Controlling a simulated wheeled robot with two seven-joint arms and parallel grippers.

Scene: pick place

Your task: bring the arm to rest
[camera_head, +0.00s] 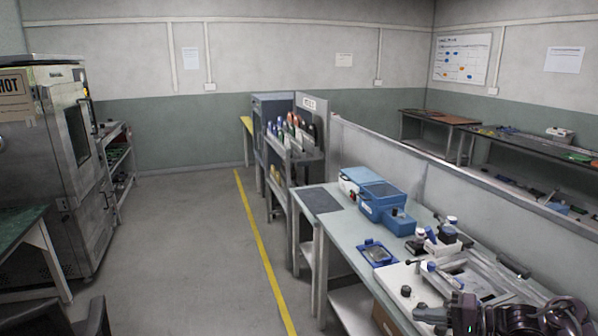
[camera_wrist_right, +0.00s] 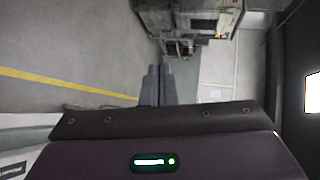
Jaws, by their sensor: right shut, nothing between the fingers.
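My right gripper (camera_head: 430,315) is at the bottom right of the head view, in front of the near end of the workbench (camera_head: 342,250). Its arm runs off toward the bottom right corner. In the right wrist view the two dark fingers (camera_wrist_right: 158,82) lie side by side, shut, with nothing between them. Beyond the fingertips that view shows grey floor with a yellow line. My left gripper does not show in either view.
A white fixture (camera_head: 418,290) lies on the bench close to the right gripper. A blue tray (camera_head: 378,253) and blue machine (camera_head: 382,200) stand farther back. A low partition (camera_head: 390,153) runs behind the bench. Open floor (camera_head: 185,235) lies left of the yellow line.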

